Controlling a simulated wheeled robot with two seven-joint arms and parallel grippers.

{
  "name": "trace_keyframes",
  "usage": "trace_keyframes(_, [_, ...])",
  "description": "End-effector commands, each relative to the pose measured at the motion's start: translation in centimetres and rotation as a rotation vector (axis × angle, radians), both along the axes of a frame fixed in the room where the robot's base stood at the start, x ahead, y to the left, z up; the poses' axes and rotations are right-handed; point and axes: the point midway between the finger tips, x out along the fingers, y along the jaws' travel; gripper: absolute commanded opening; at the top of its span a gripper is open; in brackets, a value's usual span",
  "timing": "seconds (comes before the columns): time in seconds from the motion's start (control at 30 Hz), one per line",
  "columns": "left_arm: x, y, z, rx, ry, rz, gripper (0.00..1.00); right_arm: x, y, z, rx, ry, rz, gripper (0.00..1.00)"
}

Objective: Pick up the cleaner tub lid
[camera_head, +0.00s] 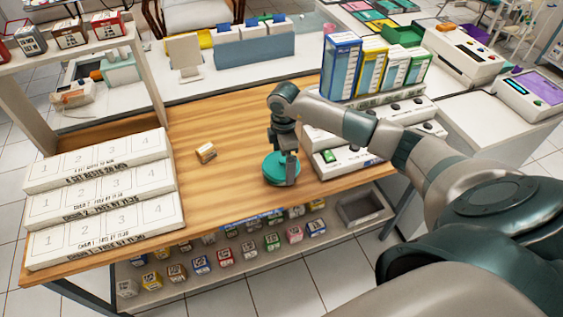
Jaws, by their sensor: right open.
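A round teal lid (272,168), which looks like the cleaner tub lid, is near the front edge of the wooden table, right of its middle. My right gripper (284,172) points down over it, with its fingers at the lid's right part. The gripper is open. Whether the fingers touch the lid cannot be told. The tub's body cannot be made out beneath the lid. My left gripper is not in view.
A small tan block (206,152) lies on the wooden table (225,120). White numbered trays (100,195) are stacked at the left. White boxes (345,160) with upright colored boxes (341,66) stand close at the right. A lower shelf holds several small boxes.

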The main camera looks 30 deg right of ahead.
Motion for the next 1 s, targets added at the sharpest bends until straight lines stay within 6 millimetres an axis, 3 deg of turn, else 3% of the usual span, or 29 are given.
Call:
trace_keyframes(0.43, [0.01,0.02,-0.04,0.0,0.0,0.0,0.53,0.02,0.0,-0.04,0.0,-0.001,0.0,1.0])
trace_keyframes(0.57, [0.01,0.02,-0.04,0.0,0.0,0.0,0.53,0.03,0.0,-0.03,0.0,-0.001,0.0,0.73])
trace_keyframes(1.0, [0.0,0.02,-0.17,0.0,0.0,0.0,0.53,0.06,-0.01,0.13,-0.001,-0.002,0.0,0.69])
